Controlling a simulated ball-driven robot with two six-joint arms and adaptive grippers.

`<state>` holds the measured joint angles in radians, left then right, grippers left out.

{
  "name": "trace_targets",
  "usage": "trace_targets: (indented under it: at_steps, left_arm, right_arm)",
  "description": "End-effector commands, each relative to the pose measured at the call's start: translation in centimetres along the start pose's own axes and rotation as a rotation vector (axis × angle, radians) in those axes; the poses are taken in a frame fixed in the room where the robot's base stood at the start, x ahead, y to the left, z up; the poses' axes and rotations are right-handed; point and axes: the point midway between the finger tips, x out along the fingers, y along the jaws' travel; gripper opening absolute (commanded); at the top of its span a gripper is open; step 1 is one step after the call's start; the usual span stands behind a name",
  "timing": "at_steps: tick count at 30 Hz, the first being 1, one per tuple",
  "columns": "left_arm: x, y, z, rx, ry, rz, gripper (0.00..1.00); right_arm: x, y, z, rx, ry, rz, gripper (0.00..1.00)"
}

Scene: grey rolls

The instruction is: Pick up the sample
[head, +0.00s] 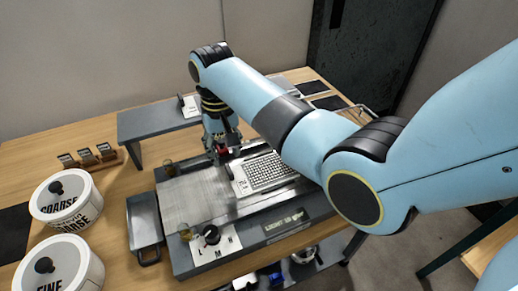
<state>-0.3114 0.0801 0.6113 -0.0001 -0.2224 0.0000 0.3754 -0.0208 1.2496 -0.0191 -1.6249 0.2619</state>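I cannot tell for sure which thing is the sample. My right gripper (222,150) points down over the back of a grey flat-topped machine (195,200). Something small and red shows at its fingertips, too small to tell whether it is part of the gripper or held. A white plate with a grid of dark holes (268,172) lies on the machine just right of the gripper. The fingers are small and partly hidden, so I cannot tell if they are open or shut. My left gripper is not in view.
White tubs marked COARSE (66,200) and FINE (58,266) stand at the left. A wooden rack (92,160), a grey raised shelf (160,119) and a dark grey tray (144,222) are near the machine. A knob (211,236) is on its front. Bare wood lies behind the tubs.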

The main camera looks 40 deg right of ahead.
Motion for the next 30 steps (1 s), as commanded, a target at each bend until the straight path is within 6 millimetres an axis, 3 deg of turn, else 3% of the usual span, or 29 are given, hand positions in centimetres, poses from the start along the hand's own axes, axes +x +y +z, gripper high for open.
trace_targets:
  at_steps: [5,12,20,28,30]
  left_arm:
    - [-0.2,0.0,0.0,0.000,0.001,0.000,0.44]
    - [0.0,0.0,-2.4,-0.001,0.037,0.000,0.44]
    - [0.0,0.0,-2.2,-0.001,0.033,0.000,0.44]
    - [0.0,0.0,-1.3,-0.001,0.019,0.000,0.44]
    - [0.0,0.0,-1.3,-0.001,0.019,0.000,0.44]
  right_arm:
    - [1.8,0.2,0.0,0.000,-0.003,0.001,0.38]
    - [5.2,0.3,-0.1,0.000,-0.001,0.000,0.38]
    - [5.4,0.3,-0.1,0.000,0.002,0.000,0.38]
    - [5.4,0.3,-0.1,0.000,0.001,0.000,0.03]
    - [5.4,0.3,-0.1,0.000,0.001,0.000,0.00]
